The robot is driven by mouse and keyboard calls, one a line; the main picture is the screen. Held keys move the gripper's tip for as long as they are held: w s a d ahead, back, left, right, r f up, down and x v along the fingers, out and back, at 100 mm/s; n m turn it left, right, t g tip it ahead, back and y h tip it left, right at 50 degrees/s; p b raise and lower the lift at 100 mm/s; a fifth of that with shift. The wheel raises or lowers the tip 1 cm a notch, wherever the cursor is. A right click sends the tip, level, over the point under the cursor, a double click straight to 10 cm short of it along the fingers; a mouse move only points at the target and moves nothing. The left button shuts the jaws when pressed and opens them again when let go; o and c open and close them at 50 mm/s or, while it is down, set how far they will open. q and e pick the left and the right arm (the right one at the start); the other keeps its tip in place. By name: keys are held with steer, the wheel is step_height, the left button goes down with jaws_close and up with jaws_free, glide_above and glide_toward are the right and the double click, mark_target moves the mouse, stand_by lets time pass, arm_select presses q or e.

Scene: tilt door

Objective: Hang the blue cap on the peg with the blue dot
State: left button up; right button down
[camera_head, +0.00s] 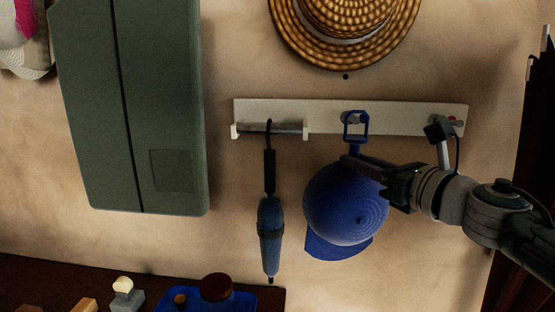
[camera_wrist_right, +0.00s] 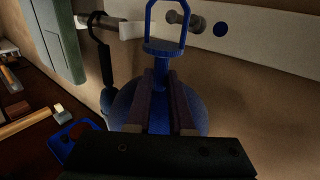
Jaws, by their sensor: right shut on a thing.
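The blue cap (camera_head: 345,205) hangs crown outward with its brim down, below the white peg rail (camera_head: 400,117). A stiff blue loop (camera_head: 356,138) stands up from the cap. My right gripper (camera_head: 352,162) is shut on the loop's stem; it also shows in the wrist view (camera_wrist_right: 163,78). The grey peg (camera_wrist_right: 195,23) with the blue dot (camera_wrist_right: 220,29) beside it is at the loop (camera_wrist_right: 165,48). The peg's end shows through the loop's opening in the wrist view. I cannot tell whether the loop is around the peg or in front of it. My left gripper is out of view.
A folded blue umbrella (camera_head: 270,225) hangs from a bar left of the cap. A dark item (camera_head: 438,131) hangs at the red-dot peg on the right. A straw hat (camera_head: 345,50) is above, a green cabinet (camera_head: 165,110) left, a blue tray (camera_head: 240,302) below.

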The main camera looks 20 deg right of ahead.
steer(key=shift+w+d, duration=0.1)
steer(key=shift+w, duration=0.05)
steer(key=shift+w+d+f+b, duration=0.1)
steer(key=shift+w+d+b, duration=0.15)
steer(key=shift+w+b, duration=0.45)
steer(key=shift+w+d+b, duration=0.5)
steer(key=shift+w+b, duration=0.4)
steer(key=shift+b, duration=0.1)
steer(key=shift+w+d, duration=0.1)
steer(key=shift+w, duration=0.1)
steer(key=shift+w+b, duration=0.15)
steer(key=shift+b, duration=0.2)
steer(key=shift+w+d+f, duration=0.1)
steer(key=shift+w+d+f+b, duration=0.1)
steer(key=shift+w+b, duration=0.05)
steer(key=shift+b, duration=0.4)
steer(key=shift+w+d+f+b, duration=0.1)
steer(key=shift+w+b, duration=0.1)
steer(key=shift+b, duration=0.15)
